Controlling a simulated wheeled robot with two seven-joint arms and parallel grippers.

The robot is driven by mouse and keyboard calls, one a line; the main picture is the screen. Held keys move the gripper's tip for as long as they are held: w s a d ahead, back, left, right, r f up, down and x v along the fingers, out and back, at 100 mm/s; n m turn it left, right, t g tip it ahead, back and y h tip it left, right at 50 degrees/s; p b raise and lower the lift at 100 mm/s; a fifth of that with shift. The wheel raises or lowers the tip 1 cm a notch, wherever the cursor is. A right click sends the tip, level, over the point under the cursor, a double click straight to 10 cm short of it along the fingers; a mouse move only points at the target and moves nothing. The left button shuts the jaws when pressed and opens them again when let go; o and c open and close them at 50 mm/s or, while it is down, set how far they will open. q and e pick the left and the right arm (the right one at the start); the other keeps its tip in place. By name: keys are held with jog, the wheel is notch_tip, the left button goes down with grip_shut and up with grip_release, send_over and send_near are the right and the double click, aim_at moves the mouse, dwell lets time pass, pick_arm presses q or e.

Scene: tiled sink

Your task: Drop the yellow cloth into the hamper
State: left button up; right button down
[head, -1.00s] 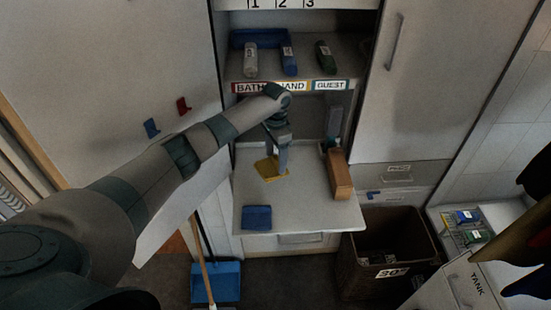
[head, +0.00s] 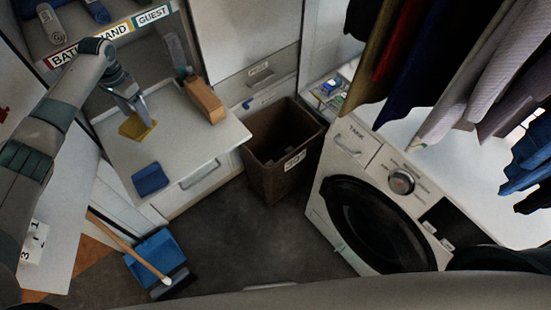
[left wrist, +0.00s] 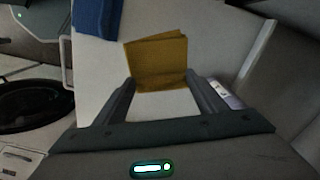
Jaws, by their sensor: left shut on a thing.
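The yellow cloth (head: 138,126) is folded and is at the pull-out white shelf; I cannot tell whether it touches the surface. My left gripper (head: 136,112) is above it, shut on its edge. In the left wrist view the cloth (left wrist: 157,58) sticks out beyond the fingertips (left wrist: 163,84). The hamper is a brown open-topped bin (head: 268,180) with a white label, standing on the floor right of the shelf, with some dark contents inside. My right gripper is not in view.
A washing machine (head: 375,222) stands right of the hamper, with hanging clothes (head: 430,70) above. A broom (head: 125,245) and blue dustpan (head: 160,252) are on the floor at lower left.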

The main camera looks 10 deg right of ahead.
pick_arm(q)
jog(key=shift+d, duration=0.1)
dwell(0.5)
jog(key=shift+w+d+r+b, duration=0.1)
jog(key=shift+d+b, duration=0.1)
jog(key=shift+b, duration=0.15)
jog(key=s+d+r+n+b, duration=0.1)
jog(key=d+r+n+b, duration=0.15)
jog(key=d+b, duration=0.3)
jog(key=s+d+r+n+b, duration=0.1)
jog(key=s+d+b, duration=0.3)
jog(key=s, duration=0.4)
jog(key=s+d+r+n+b, duration=0.2)
jog(key=s+d+n+b, duration=0.1)
jog(key=s, duration=0.4)
jog(key=shift+s+d+n+b, duration=0.35)
jog(key=shift+d+b, duration=0.5)
jog(key=shift+b, duration=0.4)
jog(key=shift+w+d+r, duration=0.1)
